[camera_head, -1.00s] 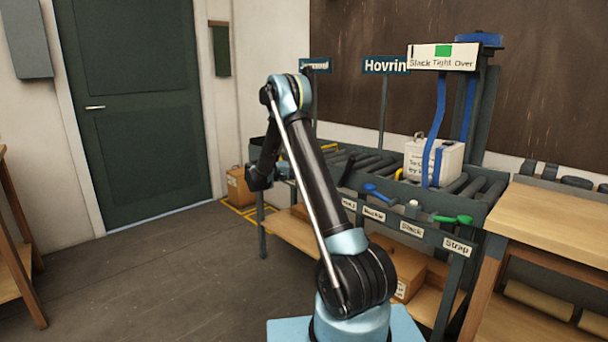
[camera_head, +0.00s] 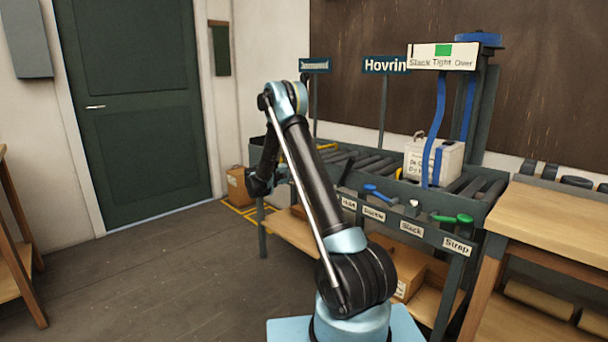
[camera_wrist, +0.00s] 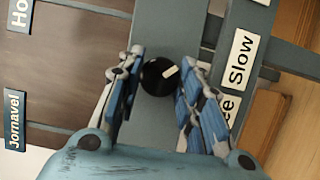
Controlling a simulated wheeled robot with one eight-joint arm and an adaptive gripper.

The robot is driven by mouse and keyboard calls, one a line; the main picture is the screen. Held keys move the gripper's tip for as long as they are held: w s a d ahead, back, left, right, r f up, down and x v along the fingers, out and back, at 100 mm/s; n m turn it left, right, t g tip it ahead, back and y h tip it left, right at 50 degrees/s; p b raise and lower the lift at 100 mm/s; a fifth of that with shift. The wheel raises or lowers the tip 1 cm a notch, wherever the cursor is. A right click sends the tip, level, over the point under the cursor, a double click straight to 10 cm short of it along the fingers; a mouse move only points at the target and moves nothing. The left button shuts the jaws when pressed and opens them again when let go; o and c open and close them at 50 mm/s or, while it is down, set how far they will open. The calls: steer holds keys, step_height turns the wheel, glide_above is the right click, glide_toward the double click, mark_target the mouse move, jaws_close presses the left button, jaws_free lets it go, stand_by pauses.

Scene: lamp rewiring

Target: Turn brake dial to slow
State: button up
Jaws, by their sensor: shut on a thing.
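The brake dial (camera_wrist: 157,78) is a round black knob with a white pointer mark, in the middle of the wrist view. The mark points to the upper right there, towards the white label reading "Slow" (camera_wrist: 241,58). A second label (camera_wrist: 229,106) below it is partly covered by a finger; only its end "e" shows. My gripper (camera_wrist: 160,74) has its blue-padded fingers on either side of the dial and is shut on it. In the head view my gripper (camera_head: 259,184) is at the far left end of the roller bench, and the dial is hidden there.
The roller bench (camera_head: 372,162) carries a white box (camera_head: 435,160) under a blue strap. Blue and green handles (camera_head: 452,218) line its front edge. A wooden table (camera_head: 555,215) stands at right.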

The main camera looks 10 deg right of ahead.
steer(key=shift+f, duration=0.1)
steer(key=o, duration=1.1)
steer(key=shift+c, duration=0.2)
steer(key=shift+a, duration=0.15)
steer(key=v, duration=1.1)
steer(key=shift+a, duration=0.35)
steer(key=shift+s+d, duration=0.1)
steer(key=shift+s, duration=0.05)
